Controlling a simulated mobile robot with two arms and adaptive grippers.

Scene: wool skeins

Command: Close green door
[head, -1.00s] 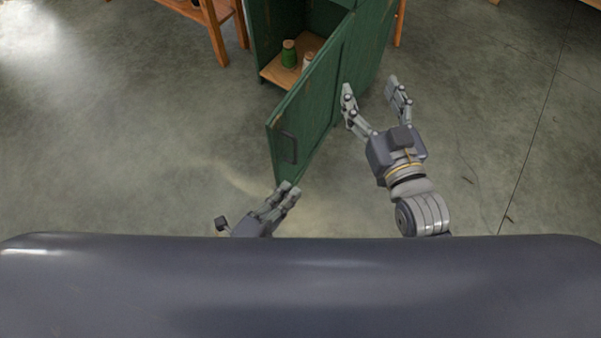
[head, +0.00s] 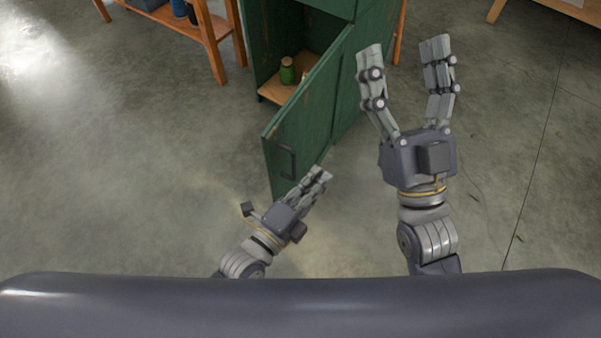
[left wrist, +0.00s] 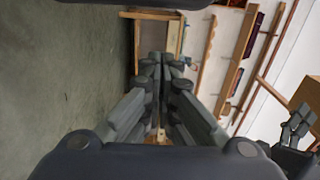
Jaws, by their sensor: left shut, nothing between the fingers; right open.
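The green door (head: 311,125) of a green cabinet (head: 372,48) stands open, swung out towards me, with a dark handle (head: 288,161) near its free edge. My left gripper (head: 322,173) is shut and empty, its fingertips close to the door's lower free edge in the head view; I cannot tell whether they touch it. Its shut fingers also show in the left wrist view (left wrist: 165,62), where the door is not clearly visible. My right gripper (head: 403,50) is open and empty, raised to the right of the door.
Inside the cabinet a green skein or jar (head: 288,71) sits on a wooden shelf (head: 273,91). A wooden rack (head: 212,35) stands to the left of the cabinet, and a wooden table (head: 545,8) is at the top right. The grey floor (head: 120,180) is clear on both sides.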

